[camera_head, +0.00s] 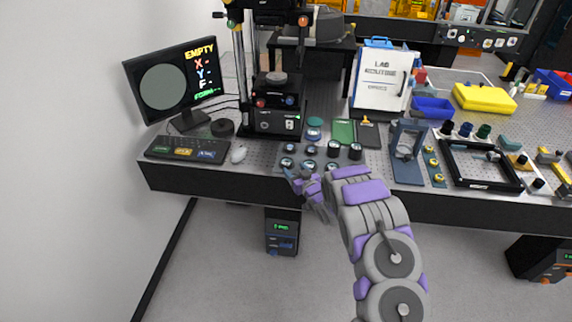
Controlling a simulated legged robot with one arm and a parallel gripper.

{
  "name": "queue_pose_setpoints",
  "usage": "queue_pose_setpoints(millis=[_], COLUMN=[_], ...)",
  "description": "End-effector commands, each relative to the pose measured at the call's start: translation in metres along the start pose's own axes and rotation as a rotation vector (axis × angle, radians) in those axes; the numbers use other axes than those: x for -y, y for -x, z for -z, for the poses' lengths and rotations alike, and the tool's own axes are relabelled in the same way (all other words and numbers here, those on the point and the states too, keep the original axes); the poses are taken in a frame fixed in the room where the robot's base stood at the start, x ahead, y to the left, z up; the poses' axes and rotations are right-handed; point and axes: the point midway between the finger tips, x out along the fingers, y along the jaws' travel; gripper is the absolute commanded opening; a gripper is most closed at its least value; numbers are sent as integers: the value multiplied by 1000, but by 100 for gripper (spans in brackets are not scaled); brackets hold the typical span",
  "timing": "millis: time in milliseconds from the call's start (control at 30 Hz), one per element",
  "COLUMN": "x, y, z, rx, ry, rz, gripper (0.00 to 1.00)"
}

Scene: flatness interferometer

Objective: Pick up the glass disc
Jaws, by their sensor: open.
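Several small round pieces, some with glassy blue-green tops, sit in a dark tray (322,157) at the table's front edge. A blue-green round piece (314,122) lies behind the tray. I cannot tell for sure which of these is the glass disc. My gripper (300,184) is open at the table's front edge, just in front of the tray's left part. It appears empty, and my arm reaches in from the lower right.
The black interferometer (273,120) stands behind and left of the tray. A monitor (172,83) reading "EMPTY", a keyboard (187,149) and a mouse (238,154) are at left. A blue-grey stand (407,152) and a black frame (482,168) are at right.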

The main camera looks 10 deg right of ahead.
Motion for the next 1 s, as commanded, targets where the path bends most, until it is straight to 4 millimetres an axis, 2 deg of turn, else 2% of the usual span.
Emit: queue_pose_setpoints(millis=[433, 733, 767, 1000], x=[11, 1, 1, 5], y=[-48, -50, -50, -50], z=[-2, -3, -3, -4], rx=[0, 3, 3, 5], ry=[11, 1, 1, 5], rz=[2, 0, 0, -1], gripper=[65, 65, 69, 46])
